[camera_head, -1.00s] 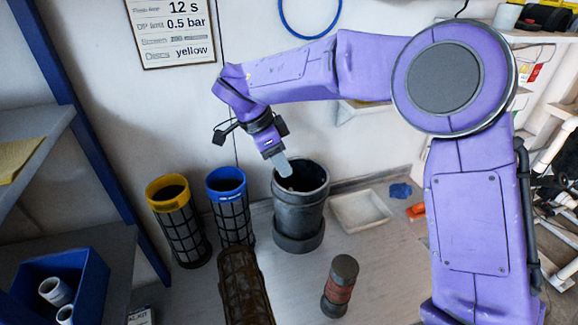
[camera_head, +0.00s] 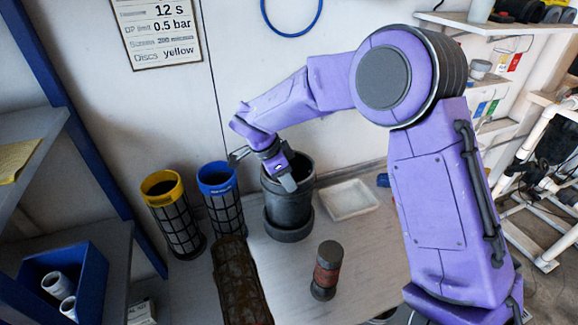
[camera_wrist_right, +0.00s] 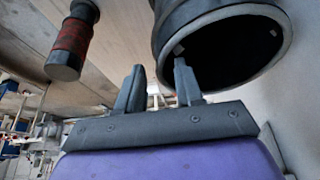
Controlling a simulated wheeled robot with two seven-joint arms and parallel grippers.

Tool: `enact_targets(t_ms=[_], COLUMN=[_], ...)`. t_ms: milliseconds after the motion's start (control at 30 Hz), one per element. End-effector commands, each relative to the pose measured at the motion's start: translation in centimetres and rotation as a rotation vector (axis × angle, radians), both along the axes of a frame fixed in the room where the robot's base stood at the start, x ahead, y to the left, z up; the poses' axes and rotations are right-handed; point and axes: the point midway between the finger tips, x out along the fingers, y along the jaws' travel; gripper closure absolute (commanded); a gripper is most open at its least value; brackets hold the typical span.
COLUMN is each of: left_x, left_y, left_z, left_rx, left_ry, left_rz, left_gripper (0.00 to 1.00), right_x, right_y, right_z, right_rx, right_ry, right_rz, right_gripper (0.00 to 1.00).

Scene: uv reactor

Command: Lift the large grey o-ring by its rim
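A dark grey cylindrical housing (camera_head: 289,208) stands upright on the bench, mouth up. In the right wrist view its round mouth has a paler grey rim (camera_wrist_right: 284,48); I cannot tell whether this is the large grey o-ring. No separate grey o-ring is clearly visible. My right gripper (camera_head: 288,181) is at the front left of the housing's mouth and hides part of it. In the right wrist view the right gripper (camera_wrist_right: 158,72) is open, with nothing between its fingers; one finger overlaps the housing's edge. Contact cannot be told. My left gripper is not in view.
Yellow-topped (camera_head: 173,215) and blue-topped (camera_head: 222,205) mesh cartridges stand left of the housing. A brown cartridge (camera_head: 240,285) and a red-banded cylinder (camera_head: 327,270) are nearer. A white tray (camera_head: 349,213) lies right. A blue bin (camera_head: 92,275) sits on the left shelf.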

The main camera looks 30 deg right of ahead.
Motion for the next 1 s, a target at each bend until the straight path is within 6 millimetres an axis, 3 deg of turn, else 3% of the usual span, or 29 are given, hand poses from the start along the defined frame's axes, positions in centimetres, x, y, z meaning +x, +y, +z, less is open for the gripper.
enact_targets(t_ms=[33, 67, 100, 167, 767, 1000], left_x=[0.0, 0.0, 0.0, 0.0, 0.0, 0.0], left_y=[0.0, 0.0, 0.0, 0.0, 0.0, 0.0], left_z=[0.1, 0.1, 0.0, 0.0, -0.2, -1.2], left_rx=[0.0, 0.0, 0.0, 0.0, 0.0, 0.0], left_ry=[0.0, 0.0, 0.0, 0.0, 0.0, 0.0], left_rz=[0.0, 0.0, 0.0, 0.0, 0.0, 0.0], left_gripper=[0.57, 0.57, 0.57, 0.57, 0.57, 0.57], right_x=[0.0, 0.0, 0.0, 0.0, 0.0, 0.0], right_y=[0.0, 0.0, 0.0, 0.0, 0.1, 0.0], right_z=[0.0, -0.1, -0.1, -0.1, 0.3, 5.5], right_rx=[0.001, 0.001, 0.0, 0.0, 0.001, 0.004], right_ry=[0.002, 0.001, 0.001, 0.001, -0.002, -0.005], right_rz=[-0.001, 0.0, 0.0, 0.0, 0.001, -0.002], right_gripper=[0.64, 0.7, 0.83, 1.0, 1.0, 1.0])
